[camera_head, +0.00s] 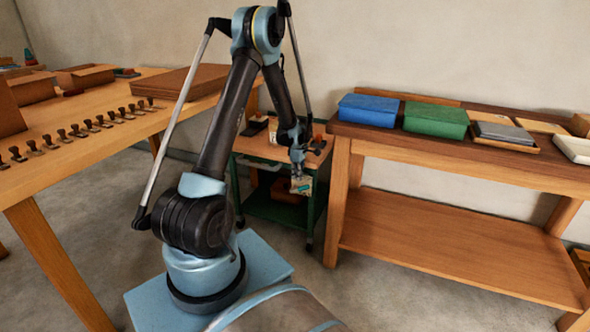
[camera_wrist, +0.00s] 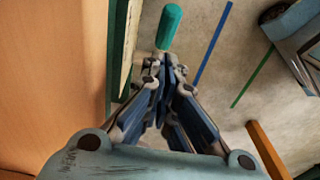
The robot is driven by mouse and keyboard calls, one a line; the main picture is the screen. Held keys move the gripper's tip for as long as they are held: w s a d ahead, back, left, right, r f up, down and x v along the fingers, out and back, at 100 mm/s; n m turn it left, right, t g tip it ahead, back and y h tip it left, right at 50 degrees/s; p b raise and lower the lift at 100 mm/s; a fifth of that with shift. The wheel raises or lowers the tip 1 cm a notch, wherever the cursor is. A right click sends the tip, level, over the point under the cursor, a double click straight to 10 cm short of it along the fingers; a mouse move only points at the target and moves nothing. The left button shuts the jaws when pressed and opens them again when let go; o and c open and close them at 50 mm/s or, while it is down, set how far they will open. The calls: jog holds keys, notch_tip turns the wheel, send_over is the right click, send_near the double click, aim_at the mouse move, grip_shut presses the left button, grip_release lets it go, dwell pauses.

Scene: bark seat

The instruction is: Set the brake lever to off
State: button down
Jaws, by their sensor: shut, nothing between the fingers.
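My gripper (camera_head: 300,183) hangs at the front right edge of a small green-framed cart (camera_head: 285,212) with a wooden top. In the wrist view my gripper (camera_wrist: 165,68) has its fingers together with nothing between them. A teal rounded handle (camera_wrist: 168,27), which looks like the brake lever's grip, shows just beyond the fingertips, beside the cart's green edge. I cannot tell whether the fingertips touch it. The lever's lower part and pivot are hidden behind the fingers, and no on or off marking is readable.
A wooden bench (camera_head: 455,160) with a blue box (camera_head: 368,110) and a green box (camera_head: 435,120) stands close right of the cart. A long table (camera_head: 75,140) with a row of stamps is at left. Bare floor lies in front of the cart.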

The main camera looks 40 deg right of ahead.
jog(key=shift+s+d+f, duration=0.15)
jog(key=shift+s+f, duration=0.15)
jog(key=shift+f, duration=0.25)
jog(key=shift+s+d+f, duration=0.1)
jog(key=shift+s+f, duration=0.15)
jog(key=shift+f, duration=0.25)
jog(key=shift+s+d+f, duration=0.45)
jog(key=shift+s+f, duration=0.15)
jog(key=shift+s, duration=0.25)
